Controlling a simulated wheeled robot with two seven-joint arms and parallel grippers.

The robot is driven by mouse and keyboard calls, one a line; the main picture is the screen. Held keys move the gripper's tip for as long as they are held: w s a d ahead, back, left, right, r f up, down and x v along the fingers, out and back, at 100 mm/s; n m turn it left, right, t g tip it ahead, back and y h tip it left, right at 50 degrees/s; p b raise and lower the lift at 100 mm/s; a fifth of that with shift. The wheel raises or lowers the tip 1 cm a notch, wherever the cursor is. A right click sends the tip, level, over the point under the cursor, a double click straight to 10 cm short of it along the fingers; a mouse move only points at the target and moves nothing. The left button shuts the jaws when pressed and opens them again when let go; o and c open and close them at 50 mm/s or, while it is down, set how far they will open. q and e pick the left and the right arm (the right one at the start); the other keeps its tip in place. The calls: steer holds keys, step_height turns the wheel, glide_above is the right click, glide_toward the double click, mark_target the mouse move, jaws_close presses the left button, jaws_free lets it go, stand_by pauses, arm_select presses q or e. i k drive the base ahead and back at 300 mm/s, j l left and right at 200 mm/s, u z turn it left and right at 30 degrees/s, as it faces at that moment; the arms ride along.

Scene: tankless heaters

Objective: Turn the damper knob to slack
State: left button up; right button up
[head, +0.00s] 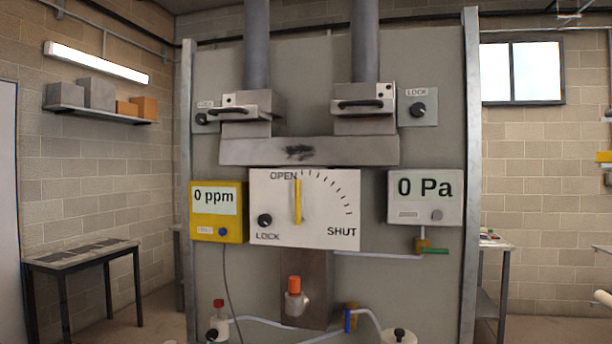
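A white damper plate (330,217) is mounted in the middle of the grey panel, marked OPEN at the top, SHUT at the lower right and LOCK at the lower left. Its yellow lever (298,202) stands upright, its upper end at OPEN. A small black knob (265,220) sits just above LOCK. No label reading slack is legible. Two more black knobs marked LOCK sit higher up, a left one (201,119) and a right one (418,109). Neither of my grippers shows in the head view.
A yellow meter (218,211) reads 0 ppm left of the plate; a grey meter (425,198) reads 0 Pa on its right. Below are pipes and an orange-capped valve (294,285). A bench (82,255) stands left.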

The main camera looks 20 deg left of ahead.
mark_target(264, 221)
steer(key=i+j+z, duration=0.1)
steer(key=j, duration=0.3)
steer(key=i+j, duration=0.15)
steer(key=j, duration=0.2)
steer(key=i+j+z, duration=0.15)
steer(key=j, duration=0.65)
steer(key=i+z, duration=0.05)
